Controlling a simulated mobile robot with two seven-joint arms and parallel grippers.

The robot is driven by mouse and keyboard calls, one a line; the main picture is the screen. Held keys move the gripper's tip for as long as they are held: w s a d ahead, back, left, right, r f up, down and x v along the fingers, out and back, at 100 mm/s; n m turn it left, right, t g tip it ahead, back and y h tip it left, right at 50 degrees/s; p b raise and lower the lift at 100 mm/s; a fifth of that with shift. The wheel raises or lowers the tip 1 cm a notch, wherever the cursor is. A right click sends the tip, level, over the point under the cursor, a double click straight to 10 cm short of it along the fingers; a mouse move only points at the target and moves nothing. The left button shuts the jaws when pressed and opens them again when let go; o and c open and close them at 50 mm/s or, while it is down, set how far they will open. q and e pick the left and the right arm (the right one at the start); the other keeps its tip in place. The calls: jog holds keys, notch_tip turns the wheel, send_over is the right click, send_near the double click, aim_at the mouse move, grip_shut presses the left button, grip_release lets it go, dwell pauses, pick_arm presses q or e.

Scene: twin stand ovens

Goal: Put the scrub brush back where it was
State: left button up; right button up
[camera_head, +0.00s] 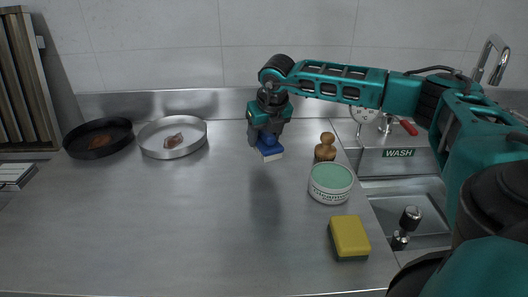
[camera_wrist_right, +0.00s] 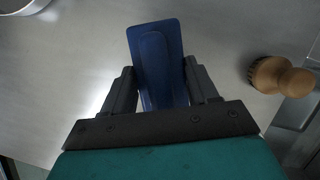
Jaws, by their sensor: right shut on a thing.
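My right gripper (camera_head: 267,134) is shut on the blue scrub brush (camera_head: 269,148), above the middle of the steel counter. The brush has a blue back and a pale underside facing down, and a dim shadow shows on the counter below it. In the right wrist view, the brush's long blue back (camera_wrist_right: 155,62) shows between the two dark fingers of the gripper (camera_wrist_right: 160,88). My left gripper is in neither view.
A wooden knob brush (camera_head: 325,147), a green-topped cleanser tin (camera_head: 331,183) and a yellow sponge (camera_head: 349,237) stand along the counter's right side, beside the wash sinks. A black pan (camera_head: 97,152) and steel pan (camera_head: 188,150) sit back left. The counter's middle (camera_head: 190,220) is clear.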

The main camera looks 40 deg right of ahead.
aim_at(271, 137)
jog(key=shift+f, duration=2.6)
jog(key=shift+f, duration=0.25)
jog(key=o, duration=1.3)
jog(key=shift+r, duration=0.1)
jog(key=shift+s+a+r, duration=0.1)
jog(key=shift+r, duration=0.5)
jog(key=v, duration=1.1)
